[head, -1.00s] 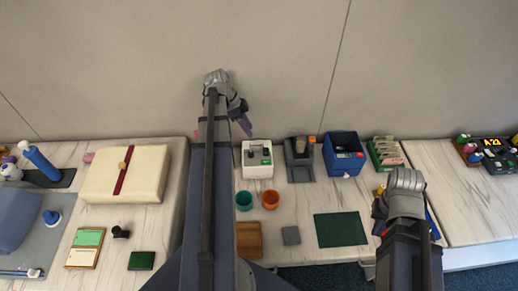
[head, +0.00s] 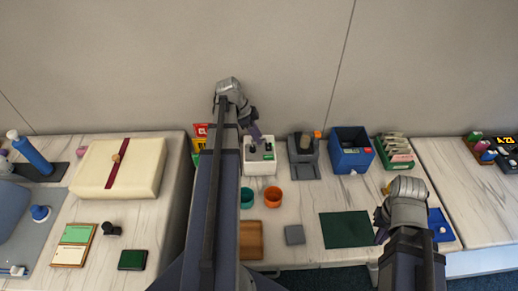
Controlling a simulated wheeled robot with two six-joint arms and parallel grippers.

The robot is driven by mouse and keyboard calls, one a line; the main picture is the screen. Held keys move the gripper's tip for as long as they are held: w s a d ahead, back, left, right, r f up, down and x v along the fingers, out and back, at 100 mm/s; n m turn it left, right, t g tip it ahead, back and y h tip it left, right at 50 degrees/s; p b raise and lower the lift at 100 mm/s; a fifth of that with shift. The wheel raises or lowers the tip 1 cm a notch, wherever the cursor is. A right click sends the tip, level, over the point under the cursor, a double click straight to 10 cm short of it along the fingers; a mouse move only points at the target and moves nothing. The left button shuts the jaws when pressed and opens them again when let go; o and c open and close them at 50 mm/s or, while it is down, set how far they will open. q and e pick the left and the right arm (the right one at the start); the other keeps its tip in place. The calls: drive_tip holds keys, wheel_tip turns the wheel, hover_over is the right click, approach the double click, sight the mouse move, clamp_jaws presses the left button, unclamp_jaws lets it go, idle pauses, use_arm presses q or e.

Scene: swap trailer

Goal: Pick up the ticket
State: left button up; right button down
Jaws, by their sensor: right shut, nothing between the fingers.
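I cannot clearly single out a ticket. A green rack (head: 395,150) at the back right holds several pale slips that could be tickets. A small white machine (head: 259,167) with dark knobs stands at the back centre. My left gripper (head: 258,138) points down at the top of this machine; I cannot tell whether it touches it, or whether its fingers are apart. My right gripper (head: 380,231) is shut and empty, low at the right, between the dark green mat (head: 345,230) and a blue tray (head: 440,226).
A grey device (head: 304,160) and a blue box (head: 349,158) stand right of the machine. Teal (head: 247,198) and orange (head: 272,196) cups stand in front of it. My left arm hides part of the table. A cream box (head: 100,170) lies on the left table.

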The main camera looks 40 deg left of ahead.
use_arm(q)
clamp_jaws()
idle(0.3)
idle(1.2)
